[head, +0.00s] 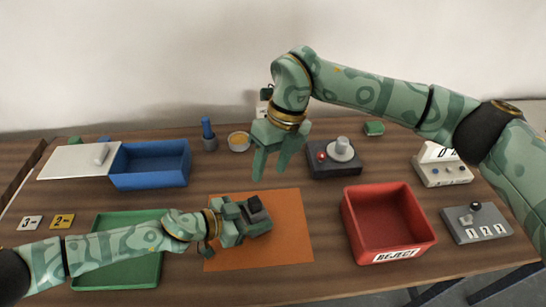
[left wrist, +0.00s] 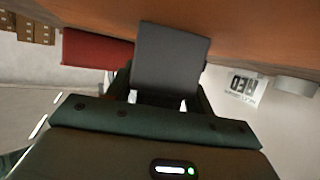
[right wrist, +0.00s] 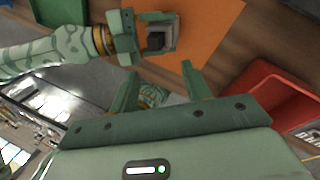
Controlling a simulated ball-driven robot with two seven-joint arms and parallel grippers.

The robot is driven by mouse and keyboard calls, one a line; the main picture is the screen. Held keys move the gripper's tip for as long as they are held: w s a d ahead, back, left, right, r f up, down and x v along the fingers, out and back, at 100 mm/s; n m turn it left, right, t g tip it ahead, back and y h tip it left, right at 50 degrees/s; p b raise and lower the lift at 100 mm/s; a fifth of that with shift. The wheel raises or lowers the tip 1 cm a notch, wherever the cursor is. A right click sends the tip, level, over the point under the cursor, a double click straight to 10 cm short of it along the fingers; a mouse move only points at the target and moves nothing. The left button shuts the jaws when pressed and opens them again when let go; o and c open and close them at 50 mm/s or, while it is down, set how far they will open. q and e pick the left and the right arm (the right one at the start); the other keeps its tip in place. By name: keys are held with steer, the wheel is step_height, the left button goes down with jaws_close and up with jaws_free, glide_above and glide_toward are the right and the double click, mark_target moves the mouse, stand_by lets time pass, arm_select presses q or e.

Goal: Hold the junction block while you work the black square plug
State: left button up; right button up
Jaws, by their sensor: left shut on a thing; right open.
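The junction block (head: 262,224) is a grey block on the orange mat (head: 285,250). The black square plug (head: 255,204) sits at its top; in the right wrist view the plug (right wrist: 155,42) shows as a dark square within the grey block (right wrist: 168,30). My left gripper (head: 240,219) is shut on the block from the left side. In the left wrist view a dark grey face of the block (left wrist: 170,58) fills the space between the fingers. My right gripper (head: 272,162) is open and empty, fingers down, above the mat's far edge, apart from the plug.
A green tray (head: 130,283) lies under my left arm. A red REJECT bin (head: 408,250) stands right of the mat. A blue bin (head: 150,180), a yellow-filled bowl (head: 239,142) and a dark box with a red button (head: 335,172) stand farther back. The mat's front is clear.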

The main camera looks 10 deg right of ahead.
mark_target(255, 200)
steer(key=a+f+m, duration=0.1)
steer(key=f+m, duration=0.2)
steer(key=m, duration=0.3)
steer(key=a+f+m+y, duration=0.1)
steer(key=f+m, duration=0.2)
steer(key=m, duration=0.4)
steer(key=s+a+f+m, duration=0.1)
steer(key=f+m, duration=0.2)
steer(key=m, duration=0.4)
steer(key=shift+a, duration=0.25)
jaws_close()
